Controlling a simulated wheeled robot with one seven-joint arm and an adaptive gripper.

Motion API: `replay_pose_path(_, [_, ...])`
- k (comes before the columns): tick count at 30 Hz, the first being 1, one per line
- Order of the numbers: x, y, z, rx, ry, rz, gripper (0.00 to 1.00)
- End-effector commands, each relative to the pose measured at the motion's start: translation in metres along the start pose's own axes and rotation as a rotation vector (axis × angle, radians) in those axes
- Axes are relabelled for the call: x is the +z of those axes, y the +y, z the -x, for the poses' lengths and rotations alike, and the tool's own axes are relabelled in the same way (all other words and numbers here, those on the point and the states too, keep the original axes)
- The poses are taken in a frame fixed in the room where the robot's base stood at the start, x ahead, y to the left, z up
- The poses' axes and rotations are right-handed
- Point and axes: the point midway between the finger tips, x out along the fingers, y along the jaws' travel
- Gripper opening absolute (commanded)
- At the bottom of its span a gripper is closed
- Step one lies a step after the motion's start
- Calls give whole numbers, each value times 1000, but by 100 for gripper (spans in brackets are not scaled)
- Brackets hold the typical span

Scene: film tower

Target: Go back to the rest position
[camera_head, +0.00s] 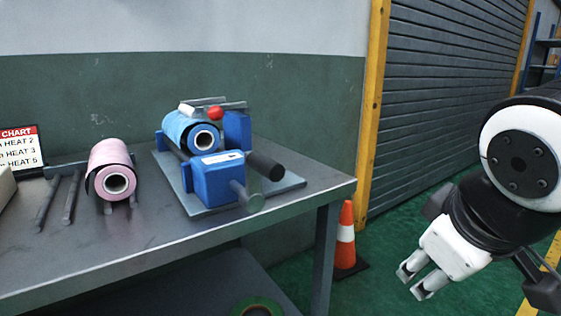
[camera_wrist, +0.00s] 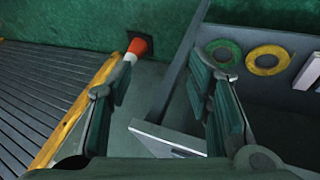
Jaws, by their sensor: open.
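My gripper (camera_head: 416,281) hangs at the right of the head view, off to the right of the table and above the green floor. It is open and empty. In the wrist view my gripper (camera_wrist: 160,100) shows its two fingers well apart with nothing between them. The metal table (camera_head: 130,246) stands at the left, clear of the gripper. On it sits a blue machine (camera_head: 212,178) with a blue film roll (camera_head: 180,128) in it and a red knob (camera_head: 215,113). A pink roll (camera_head: 108,160) lies on a rack to its left.
An orange and white cone (camera_head: 346,236) stands on the floor between table and gripper. A yellow post (camera_head: 371,110) and a grey shutter (camera_head: 440,100) are behind. Green (camera_wrist: 222,50) and yellow (camera_wrist: 265,60) rings show at the right of the wrist view. A heat chart (camera_head: 20,150) stands far left.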

Motion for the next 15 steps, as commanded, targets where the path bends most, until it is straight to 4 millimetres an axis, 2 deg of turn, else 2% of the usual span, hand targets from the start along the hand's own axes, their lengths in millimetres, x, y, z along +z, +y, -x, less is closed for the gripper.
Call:
replay_pose_path(1, [26, -8, 2, -33, -67, -83, 46])
replay_pose_path(3, [58, -23, 5, -82, -160, -188, 46])
replay_pose_path(9, [124, -68, 24, -205, -381, -421, 46])
replay_pose_path(13, [156, -98, 40, -280, -512, -542, 46])
replay_pose_path(15, [144, -88, 50, -271, -491, -529, 46])
